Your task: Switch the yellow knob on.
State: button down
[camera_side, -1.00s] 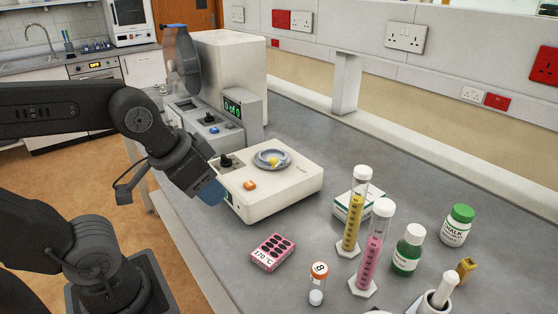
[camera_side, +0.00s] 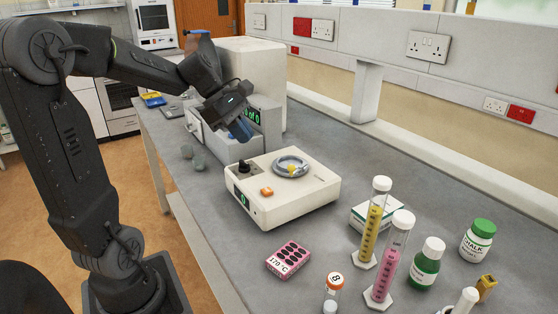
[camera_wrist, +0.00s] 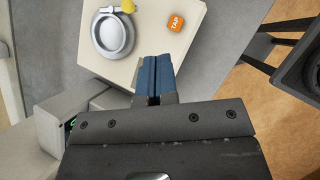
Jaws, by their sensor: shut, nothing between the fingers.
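A small yellow piece (camera_side: 293,168) sits at the round grey dish (camera_side: 290,165) on top of the cream device (camera_side: 285,205). I cannot tell whether it is a knob that turns. In the wrist view the yellow piece (camera_wrist: 128,6) shows at the top edge, by the dish's rim. A black knob (camera_side: 244,167) and an orange button (camera_side: 266,191) are on the device's left part; the button reads TAP in the wrist view (camera_wrist: 175,21). My gripper (camera_side: 246,136) is shut and empty, its blue fingers (camera_wrist: 157,60) above and behind the device, apart from the yellow piece.
A grey machine with a green display (camera_side: 253,117) stands close behind my gripper.

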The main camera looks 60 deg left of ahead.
jog(key=a+n, duration=0.2)
jog(key=a, duration=0.1)
jog(key=a+n+t, duration=0.1)
jog(key=shift+w+a+n+h, duration=0.3)
jog(key=shift+w+n+h, duration=0.05)
jog(key=shift+n+h, duration=0.05)
jog(key=shift+d+f, duration=0.1)
jog(key=x, duration=1)
jog(key=shift+w+f, duration=0.1)
jog(key=shift+w+d+f, duration=0.1)
jog(key=shift+w+d, duration=0.7)
jog(key=shift+w, duration=0.1)
jog(key=shift+w+d+f, duration=0.1)
jog(key=shift+w+d, duration=0.3)
jog(key=shift+w, duration=0.15)
